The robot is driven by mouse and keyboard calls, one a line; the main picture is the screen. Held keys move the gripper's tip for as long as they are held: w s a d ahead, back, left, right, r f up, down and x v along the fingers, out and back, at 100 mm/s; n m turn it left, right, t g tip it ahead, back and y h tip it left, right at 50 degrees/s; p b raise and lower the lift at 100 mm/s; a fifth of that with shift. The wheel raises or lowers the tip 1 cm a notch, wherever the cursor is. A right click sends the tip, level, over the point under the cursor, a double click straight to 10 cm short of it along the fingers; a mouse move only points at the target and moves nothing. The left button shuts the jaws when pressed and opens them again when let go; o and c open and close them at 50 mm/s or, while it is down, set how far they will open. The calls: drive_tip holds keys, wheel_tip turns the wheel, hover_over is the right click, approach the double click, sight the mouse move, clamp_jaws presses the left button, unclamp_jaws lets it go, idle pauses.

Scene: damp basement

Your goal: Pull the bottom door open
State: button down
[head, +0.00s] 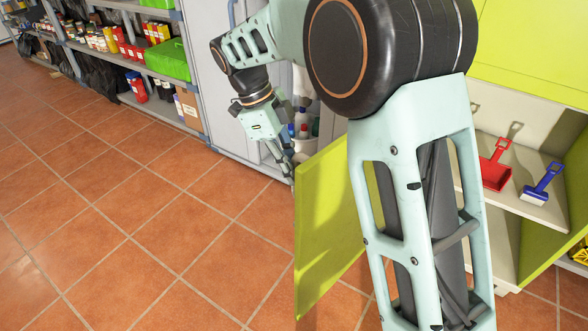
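The bottom door (322,225) is a yellow-green panel that stands swung out from the cabinet, in the middle of the head view. My arm crosses in front of its right part and hides where it joins the cabinet. My gripper (288,172) points down at the door's upper left corner. Its fingers are at or very near the door's outer edge; I cannot tell whether they touch it or how far apart they are. The cabinet's lower compartment, with a pale shelf (524,208), shows to the right of my arm.
A red scoop (495,168) and a blue-handled tool (542,185) lie on the shelf. A yellow-green upper panel (530,45) is above. A grey locker (222,110) and stocked shelving (205,132) stand behind. The tiled floor (150,230) at left is clear.

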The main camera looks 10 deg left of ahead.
drive_tip(key=shift+w+d+r, duration=0.1)
drive_tip(key=shift+w+d, duration=0.1)
drive_tip(key=shift+d, duration=0.05)
drive_tip(key=c, duration=1.9)
unclamp_jaws()
drive_tip(key=shift+d, duration=0.1)
drive_tip(key=shift+a+r, duration=0.1)
drive_tip(key=shift+a, duration=0.15)
drive_tip(key=v, duration=1.1)
drive_tip(key=shift+a+r, duration=0.1)
drive_tip(key=shift+r, duration=0.2)
